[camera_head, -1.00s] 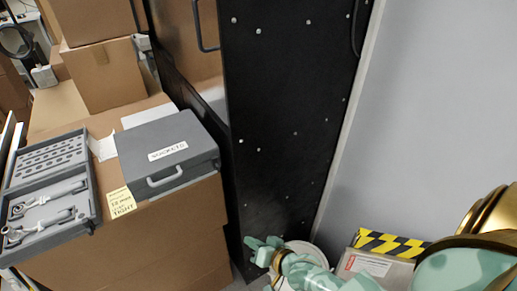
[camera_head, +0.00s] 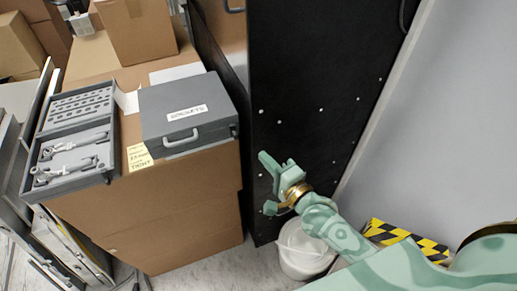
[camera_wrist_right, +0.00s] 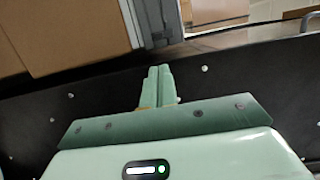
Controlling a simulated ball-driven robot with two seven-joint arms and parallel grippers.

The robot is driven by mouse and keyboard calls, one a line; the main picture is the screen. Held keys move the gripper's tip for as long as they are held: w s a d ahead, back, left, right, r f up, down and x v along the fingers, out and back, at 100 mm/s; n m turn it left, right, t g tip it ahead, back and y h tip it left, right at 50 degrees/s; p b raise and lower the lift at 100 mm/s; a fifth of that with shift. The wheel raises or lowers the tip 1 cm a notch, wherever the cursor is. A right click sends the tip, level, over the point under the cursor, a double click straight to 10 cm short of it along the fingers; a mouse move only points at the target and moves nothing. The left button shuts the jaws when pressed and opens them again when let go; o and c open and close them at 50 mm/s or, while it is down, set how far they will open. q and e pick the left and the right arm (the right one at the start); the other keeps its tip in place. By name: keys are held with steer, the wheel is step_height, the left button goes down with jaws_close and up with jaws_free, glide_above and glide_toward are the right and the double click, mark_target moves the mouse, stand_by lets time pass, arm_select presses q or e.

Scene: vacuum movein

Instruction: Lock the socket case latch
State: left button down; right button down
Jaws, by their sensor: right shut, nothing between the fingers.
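The grey socket case (camera_head: 190,112), labelled "SOCKETS", sits with its lid down on cardboard boxes. Its handle (camera_head: 181,139) is on the front face. The latch is too small to make out. My right gripper (camera_head: 264,158) is shut and empty, right of the case and apart from it, in front of the black panel. In the right wrist view its fingertips (camera_wrist_right: 158,72) are together, just below a grey edge that seems to be the case (camera_wrist_right: 158,22). My left gripper is not in view.
An open grey tool tray (camera_head: 75,134) with wrenches lies left of the case. A yellow note (camera_head: 139,157) is between them. The tall black panel (camera_head: 310,95) stands close on the right. A white bucket (camera_head: 303,255) is below my right arm.

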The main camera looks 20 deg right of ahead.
mark_target(234, 132)
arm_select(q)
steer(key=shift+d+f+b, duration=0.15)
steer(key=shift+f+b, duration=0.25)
arm_select(e)
steer(key=x, duration=0.9)
steer(key=shift+a, duration=0.1)
steer(key=a+p, duration=0.1)
steer(key=a, duration=0.2)
steer(key=shift+r, duration=0.1)
steer(key=shift+a, duration=0.15)
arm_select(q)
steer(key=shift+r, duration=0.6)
arm_select(e)
steer(key=shift+s, duration=0.1)
